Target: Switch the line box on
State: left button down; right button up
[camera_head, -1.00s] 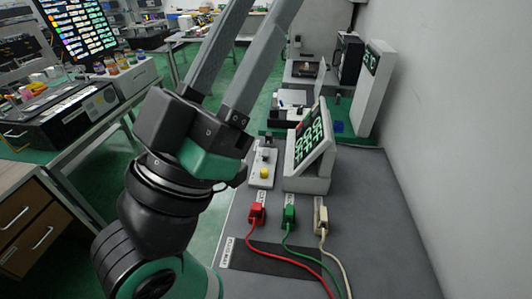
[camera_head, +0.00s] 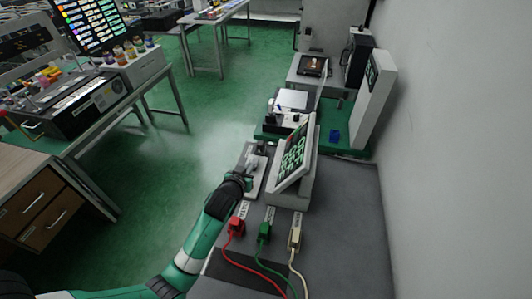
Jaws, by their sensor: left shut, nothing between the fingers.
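A small narrow pale panel (camera_head: 259,185) lies on the grey bench, just left of the tilted display. My left gripper (camera_head: 254,163) is over this panel, shut and empty, at the end of my green and black arm. The gripper and wrist hide most of the panel's controls, and I cannot tell whether the fingers touch them. The tilted display box (camera_head: 290,190) shows green round readouts. I cannot read which fixture is labelled as the line box. My right gripper is not in view.
Red (camera_head: 236,228), green (camera_head: 264,232) and white (camera_head: 295,238) plugs with cables sit at the near side of the bench. A tall white panel (camera_head: 370,105) stands behind the display. A wall bounds the right. Bare bench (camera_head: 345,220) lies right of the plugs.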

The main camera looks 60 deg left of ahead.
pick_arm(q)
jog(key=shift+s+a, duration=0.55)
jog(key=shift+s, duration=0.35)
jog(key=b+x, duration=0.5)
jog(key=x, duration=0.5)
jog(key=shift+a+f, duration=0.15)
jog(key=shift+f, duration=0.1)
jog(key=f, duration=0.2)
jog(key=f+b, duration=0.1)
jog(key=shift+s+d+f, duration=0.2)
jog(key=shift+s+d, duration=0.15)
jog(key=shift+s, duration=0.05)
